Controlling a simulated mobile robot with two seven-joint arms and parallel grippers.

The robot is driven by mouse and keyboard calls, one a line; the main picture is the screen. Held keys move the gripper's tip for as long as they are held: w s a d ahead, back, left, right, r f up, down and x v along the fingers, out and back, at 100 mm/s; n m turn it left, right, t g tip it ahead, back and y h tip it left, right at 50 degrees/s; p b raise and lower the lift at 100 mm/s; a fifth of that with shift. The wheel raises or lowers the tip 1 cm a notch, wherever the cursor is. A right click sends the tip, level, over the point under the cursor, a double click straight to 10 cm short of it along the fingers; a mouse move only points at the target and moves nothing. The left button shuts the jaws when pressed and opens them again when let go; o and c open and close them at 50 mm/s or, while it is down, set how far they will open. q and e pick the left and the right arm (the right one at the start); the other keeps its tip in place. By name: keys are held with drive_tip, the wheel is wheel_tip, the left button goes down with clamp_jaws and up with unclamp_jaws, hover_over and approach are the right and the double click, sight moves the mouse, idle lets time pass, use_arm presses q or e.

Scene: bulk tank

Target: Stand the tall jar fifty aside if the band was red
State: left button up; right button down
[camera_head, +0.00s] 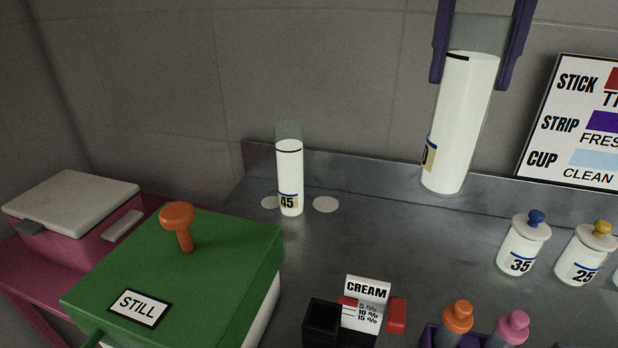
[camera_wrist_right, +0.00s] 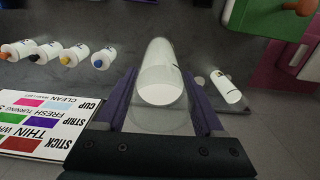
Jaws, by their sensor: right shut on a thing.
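The tall jar (camera_head: 462,130) is a clear cylinder filled with white, with a dark line near its top. Its tan label is turned aside, so only a "0" shows. My right gripper (camera_head: 475,65) is shut on its upper part and holds it upright, seemingly above the back of the counter. In the right wrist view the jar (camera_wrist_right: 160,90) sits between the purple fingers. A smaller jar marked 45 (camera_head: 289,175) stands on the counter between two pale discs (camera_head: 325,204). My left gripper is not in view.
A green box marked STILL (camera_head: 190,265) with an orange knob is front left. A CREAM card (camera_head: 366,300) with red pieces beside it stands at the front. Jars 35 (camera_head: 521,248) and 25 (camera_head: 583,258) stand right. A STICK/STRIP/CUP sign (camera_head: 570,125) leans behind. The middle counter is clear.

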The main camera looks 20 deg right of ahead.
sight(460, 93)
drive_tip(key=shift+w+a, duration=0.15)
drive_tip(key=shift+w, duration=0.15)
drive_tip(key=shift+f, duration=0.3)
wheel_tip(460, 93, down, 3)
drive_tip(key=shift+s+f+b, duration=0.1)
drive_tip(key=shift+b, duration=1)
wheel_tip(460, 93, down, 12)
drive_tip(key=shift+r, duration=0.1)
drive_tip(key=shift+f+b, duration=0.4)
drive_tip(key=shift+f, duration=1.9)
unclamp_jaws()
